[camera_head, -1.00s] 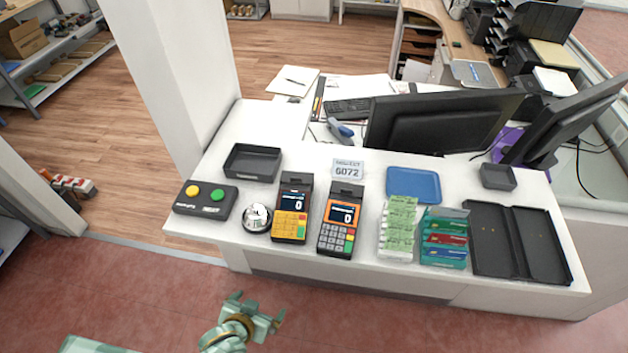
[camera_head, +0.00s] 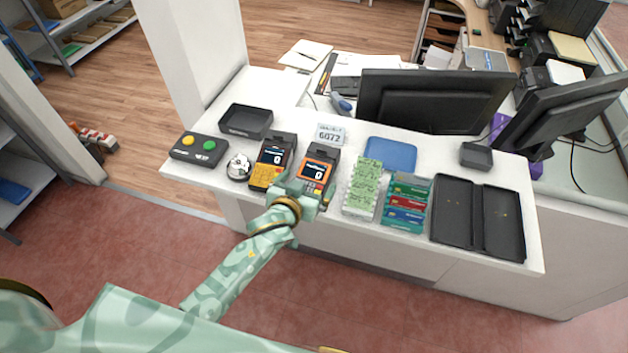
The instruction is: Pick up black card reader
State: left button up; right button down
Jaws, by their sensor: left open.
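The black card reader (camera_head: 318,168) stands on the white counter, with an orange screen surround and a dark body. A second card reader (camera_head: 272,160) with a yellow keypad front stands just left of it. My left gripper (camera_head: 303,188) is open at the near end of the black reader and hides part of its keypad. I cannot tell whether the fingers touch it or are around it. My right gripper is not in view.
A silver bell (camera_head: 239,167), a black button box (camera_head: 199,148) and a black tray (camera_head: 246,121) are to the left. Green slips (camera_head: 362,187), a card rack (camera_head: 406,202) and a black folder (camera_head: 478,216) are to the right. A number display (camera_head: 331,134) stands behind the readers.

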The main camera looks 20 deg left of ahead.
aim_at(313, 175)
pick_arm(q)
jog(key=x, duration=0.3)
jog(key=b+x, duration=0.1)
jog(key=x, duration=0.1)
jog(key=shift+w+a+f, duration=0.1)
jog(key=shift+a+f, duration=0.15)
jog(key=shift+f, duration=0.1)
jog(key=shift+r, duration=0.1)
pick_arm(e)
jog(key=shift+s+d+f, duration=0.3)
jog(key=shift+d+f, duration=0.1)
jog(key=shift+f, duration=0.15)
pick_arm(q)
jog(key=c, duration=1.3)
jog(key=shift+o, duration=0.2)
